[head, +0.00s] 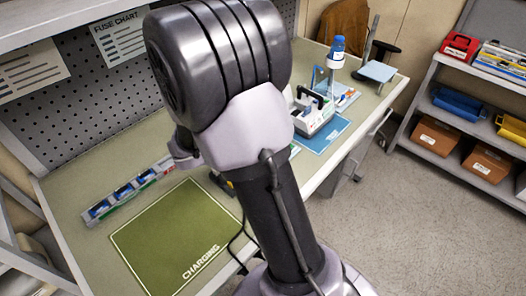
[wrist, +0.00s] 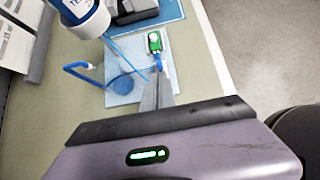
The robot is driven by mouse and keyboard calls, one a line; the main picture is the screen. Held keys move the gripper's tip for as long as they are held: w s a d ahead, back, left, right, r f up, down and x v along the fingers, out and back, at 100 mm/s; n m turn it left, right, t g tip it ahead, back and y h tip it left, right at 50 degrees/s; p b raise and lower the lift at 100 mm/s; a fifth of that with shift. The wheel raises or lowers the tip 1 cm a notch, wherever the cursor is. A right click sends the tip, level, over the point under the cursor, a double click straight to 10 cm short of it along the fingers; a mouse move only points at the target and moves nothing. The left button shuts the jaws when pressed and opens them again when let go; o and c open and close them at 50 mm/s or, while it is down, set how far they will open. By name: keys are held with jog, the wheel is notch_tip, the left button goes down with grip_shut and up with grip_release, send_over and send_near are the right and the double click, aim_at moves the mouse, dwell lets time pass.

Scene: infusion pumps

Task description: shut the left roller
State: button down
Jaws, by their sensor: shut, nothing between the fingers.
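In the wrist view a small green part with a pale round top (wrist: 155,42), which looks like a roller clamp, sits on a light base just beyond my fingertips. Whether it is the left roller I cannot tell. My gripper (wrist: 159,78) is shut and empty, its narrow grey fingers pointing at that part; contact cannot be made out. A white bottle with blue lettering (wrist: 82,16) hangs close at upper left, with a thin blue tube beside it. In the head view the bottle (head: 338,48) stands at the bench's far end; my arm hides my gripper there.
A grey and white pump (head: 314,113) sits on a blue mat (head: 330,136). A bent blue tube (wrist: 80,69) stands left of my fingers. A green charging mat (head: 175,235) and a rack of blue items (head: 127,192) lie nearer. Shelves (head: 470,125) stand at right.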

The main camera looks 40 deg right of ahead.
jog(key=p+v, duration=0.1)
jog(key=v, duration=0.4)
jog(key=shift+w+a+r+p, duration=0.2)
jog(key=shift+a+r+p, duration=0.1)
jog(key=shift+p, duration=0.1)
